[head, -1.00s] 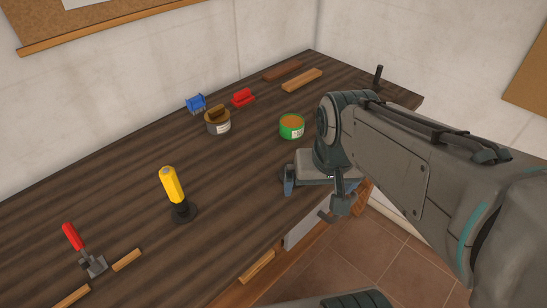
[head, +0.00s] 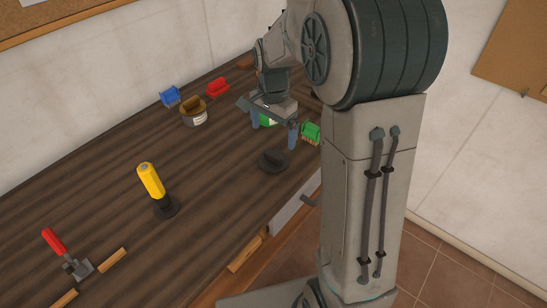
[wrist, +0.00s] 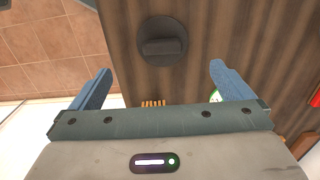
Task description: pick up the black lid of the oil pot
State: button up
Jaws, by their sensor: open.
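The black lid (head: 272,160) is a round disc with a raised bar handle, lying flat on the dark wooden table near its front edge. It also shows in the wrist view (wrist: 162,41), at the top centre, beyond the fingertips. My gripper (head: 274,130) is open and empty, its two blue fingers wide apart; in the wrist view (wrist: 160,70) the lid lies between their lines, apart from both. A green can (head: 265,121) stands behind my gripper, mostly hidden by it. I cannot tell whether it is the oil pot.
A green brush (head: 311,131) lies close to the right of my gripper. A grey tin (head: 194,117) with a brown top, a blue item (head: 170,96) and a red item (head: 217,87) stand farther back. The table between is clear.

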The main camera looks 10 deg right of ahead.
aim_at(273, 153)
notch_tip(273, 153, down, 5)
jog(key=shift+f, duration=0.1)
jog(key=shift+w+d+f+p, duration=0.1)
jog(key=shift+f+p, duration=0.2)
jog(key=shift+f, duration=0.6)
jog(key=shift+w+a+f+p, duration=0.15)
jog(key=shift+f+p, duration=0.15)
jog(key=shift+f, duration=0.55)
jog(key=shift+w+d+f+p, duration=0.15)
jog(key=shift+f+p, duration=0.15)
jog(key=shift+f, duration=0.6)
jog(key=c, duration=0.9)
